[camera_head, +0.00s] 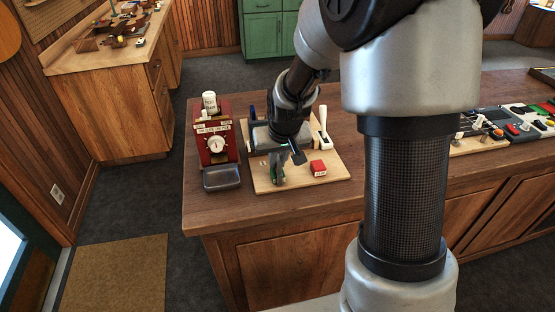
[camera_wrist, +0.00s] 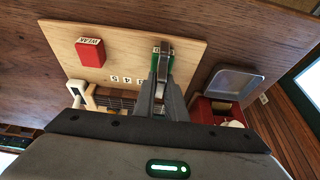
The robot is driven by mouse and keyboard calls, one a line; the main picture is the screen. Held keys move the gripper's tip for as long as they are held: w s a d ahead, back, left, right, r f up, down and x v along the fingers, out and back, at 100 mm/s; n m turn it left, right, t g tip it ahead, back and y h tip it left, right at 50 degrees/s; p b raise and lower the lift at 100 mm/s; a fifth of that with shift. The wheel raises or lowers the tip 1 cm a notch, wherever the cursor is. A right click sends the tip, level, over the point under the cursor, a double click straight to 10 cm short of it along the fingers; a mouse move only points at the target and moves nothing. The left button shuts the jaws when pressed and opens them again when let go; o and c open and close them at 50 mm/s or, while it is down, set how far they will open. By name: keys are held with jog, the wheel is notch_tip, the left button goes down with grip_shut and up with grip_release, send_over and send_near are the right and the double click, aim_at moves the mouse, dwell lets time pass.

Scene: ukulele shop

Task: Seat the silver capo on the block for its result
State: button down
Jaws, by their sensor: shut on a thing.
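My gripper (camera_head: 278,163) is shut on a narrow silver piece, apparently the silver capo (camera_wrist: 163,46), mostly hidden between the fingers. In the wrist view my gripper's fingertips (camera_wrist: 162,62) point at the green block (camera_wrist: 170,60), and the silver piece lies over it. Whether it touches the block, I cannot tell.
A red machine with a dial (camera_head: 215,146) and a grey tray (camera_head: 222,178) stand left of the board. A white lever (camera_head: 323,125) rises at the board's back right. Several small items (camera_head: 500,125) lie farther right on the counter. The counter's front left is clear.

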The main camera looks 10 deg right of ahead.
jog(key=shift+f, duration=0.2)
jog(key=c, duration=2.1)
grip_release()
jog(key=shift+p+v, duration=3.2)
jog(key=shift+v, duration=2.4)
jog(key=shift+t, duration=0.5)
jog(key=s+r, duration=0.5)
jog(key=s, duration=0.2)
jog(key=s+r, duration=0.5)
jog(key=s, duration=0.1)
jog(key=s+r, duration=0.4)
jog(key=s, duration=0.3)
jog(key=shift+s+r, duration=0.35)
jog(key=shift+r, duration=0.05)
